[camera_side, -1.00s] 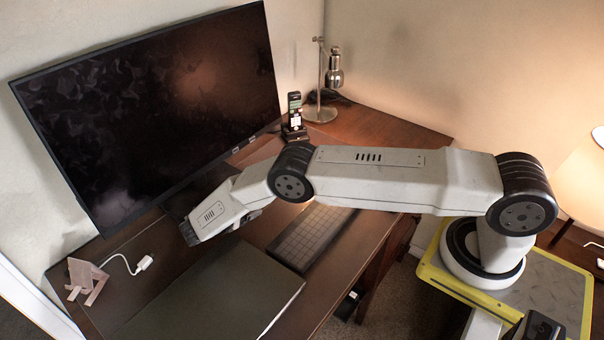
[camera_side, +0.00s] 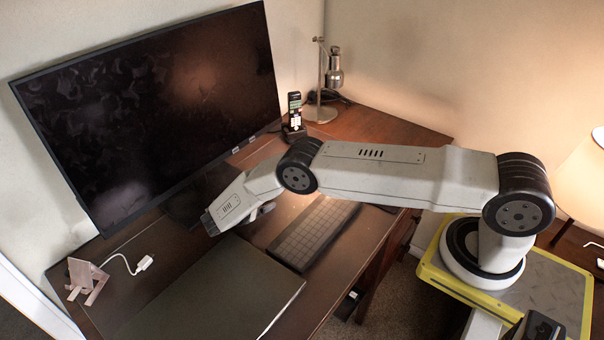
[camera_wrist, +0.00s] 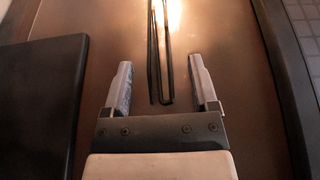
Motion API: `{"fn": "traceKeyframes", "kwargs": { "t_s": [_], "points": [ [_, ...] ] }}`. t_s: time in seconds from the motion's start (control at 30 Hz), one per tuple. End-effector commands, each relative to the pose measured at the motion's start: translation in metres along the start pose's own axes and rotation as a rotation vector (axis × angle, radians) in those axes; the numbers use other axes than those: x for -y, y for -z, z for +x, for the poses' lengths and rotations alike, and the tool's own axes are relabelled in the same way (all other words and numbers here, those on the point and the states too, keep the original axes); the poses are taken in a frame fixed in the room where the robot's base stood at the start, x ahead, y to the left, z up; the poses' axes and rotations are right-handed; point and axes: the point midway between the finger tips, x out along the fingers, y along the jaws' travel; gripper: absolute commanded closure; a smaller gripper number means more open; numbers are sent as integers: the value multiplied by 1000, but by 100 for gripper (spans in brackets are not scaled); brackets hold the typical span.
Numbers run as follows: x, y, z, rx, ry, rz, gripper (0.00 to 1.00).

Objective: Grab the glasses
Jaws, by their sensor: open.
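The glasses show in the wrist view as thin, dark, narrow lines (camera_wrist: 168,85) lying on the brown desk, reaching up past the top edge into a bright glare. Their far part is cut off or washed out, so I cannot make out lenses. My gripper (camera_wrist: 161,62) is open, with one finger to each side of the near end of the glasses and apart from them. In the side view my gripper (camera_side: 211,226) points down to the left over the desk between the keyboard and the monitor. I cannot make out the glasses there.
A black desk blotter (camera_side: 210,295) lies at the front left, also in the wrist view (camera_wrist: 40,110). A keyboard (camera_side: 300,240) is to the right. The monitor (camera_side: 150,110) stands behind. A phone (camera_side: 294,112), lamp (camera_side: 333,78) and small stand (camera_side: 84,278) are farther off.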

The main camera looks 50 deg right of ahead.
Motion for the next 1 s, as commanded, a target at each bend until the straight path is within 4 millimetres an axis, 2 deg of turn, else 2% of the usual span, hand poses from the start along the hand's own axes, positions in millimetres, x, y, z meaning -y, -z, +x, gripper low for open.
{"fn": "traceKeyframes", "kwargs": {
  "t_s": [0.47, 0.7, 1.0],
  "points": [
    [0, 0, 0, 0, 0, 0, 24],
    [0, 0, 0, 0, 0, 0, 100],
    [0, 0, 0, 0, 0, 0, 100]
  ]
}}
